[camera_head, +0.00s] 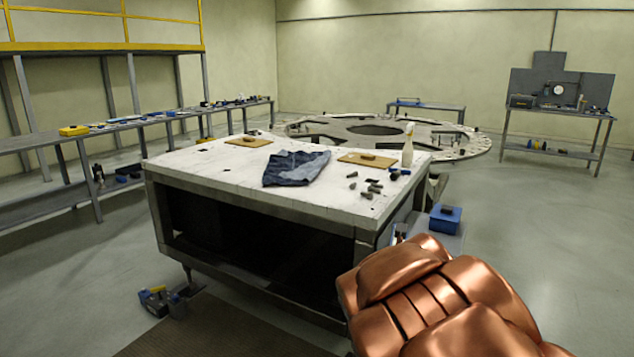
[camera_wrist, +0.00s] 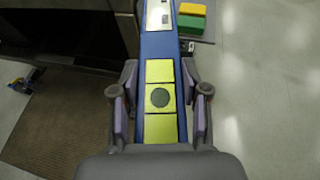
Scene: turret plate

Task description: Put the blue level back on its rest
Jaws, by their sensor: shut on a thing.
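The blue level (camera_wrist: 157,45) is a long blue bar with yellow panels, a dark round spot on one of them and a pale window near the far end. It runs up the middle of the wrist view and out of its top edge. My gripper (camera_wrist: 160,95) is shut on it, with one finger on each side. The level's far end is cut off in this view. In the head view my copper-coloured arm fills the lower right, and the gripper is hidden there. I cannot tell which thing is the level's rest.
A large white-topped table (camera_head: 215,178) bears a dark blue cloth (camera_head: 296,168), a spray bottle (camera_head: 408,146) and small grey parts. A blue box (camera_head: 445,219) stands right of it. Yellow (camera_wrist: 192,9) and green (camera_wrist: 190,25) blocks lie beside the level's far end. Floor at right is clear.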

